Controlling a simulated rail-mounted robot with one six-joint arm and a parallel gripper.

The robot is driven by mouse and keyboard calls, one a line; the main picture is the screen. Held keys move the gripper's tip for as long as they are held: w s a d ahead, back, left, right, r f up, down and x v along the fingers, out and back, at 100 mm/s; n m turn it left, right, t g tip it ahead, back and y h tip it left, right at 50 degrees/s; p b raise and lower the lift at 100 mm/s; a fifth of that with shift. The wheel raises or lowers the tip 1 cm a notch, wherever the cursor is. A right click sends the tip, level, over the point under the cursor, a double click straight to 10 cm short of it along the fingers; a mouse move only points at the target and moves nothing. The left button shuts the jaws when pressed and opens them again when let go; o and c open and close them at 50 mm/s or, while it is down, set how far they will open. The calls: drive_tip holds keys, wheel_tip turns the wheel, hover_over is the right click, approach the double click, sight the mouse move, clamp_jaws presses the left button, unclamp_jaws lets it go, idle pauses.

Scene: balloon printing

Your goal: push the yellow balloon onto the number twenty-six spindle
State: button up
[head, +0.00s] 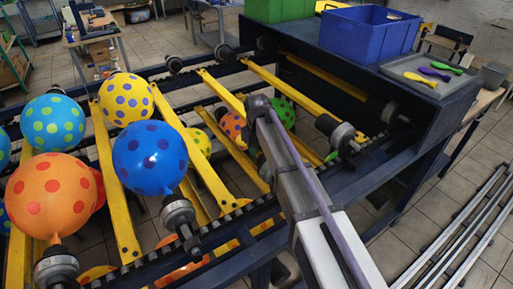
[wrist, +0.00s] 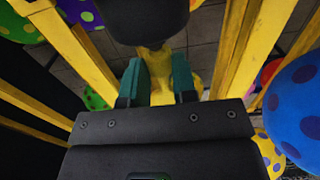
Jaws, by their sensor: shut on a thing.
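In the wrist view my gripper (wrist: 157,82) has its two teal fingers shut on a limp yellow balloon (wrist: 160,80). The balloon's upper end meets the underside of a dark rounded spindle (wrist: 148,20). I cannot tell how far the balloon's mouth is over the spindle tip. No number is readable on the spindle. In the head view my arm hides the fingers, the held balloon and this spindle.
Inflated spotted balloons, among them a blue one (head: 150,157) and an orange one (head: 47,195), sit on other spindles. Yellow bars (head: 118,195) run across the rack. A grey tray (head: 400,68) holds limp balloons beside a blue bin (head: 368,42).

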drive_tip(key=shift+s+d, duration=0.3)
drive_tip(key=shift+s, duration=0.2)
idle(0.5)
drive_tip(key=o, duration=0.9)
wheel_tip(320, 180, up, 9)
drive_tip(key=p, duration=0.9)
drive_tip(key=s+d+m, duration=0.2)
drive_tip(key=s+d, duration=0.4)
drive_tip(key=s, duration=0.1)
drive_tip(key=s+d+m, duration=0.2)
drive_tip(key=s+d, duration=0.4)
drive_tip(key=s, duration=0.2)
drive_tip(key=s+d+m, duration=0.2)
drive_tip(key=s+d, duration=0.4)
drive_tip(key=s, duration=0.2)
drive_tip(key=shift+s+d+m, duration=0.15)
drive_tip(key=shift+d+m, duration=0.1)
drive_tip(key=shift+m, duration=0.15)
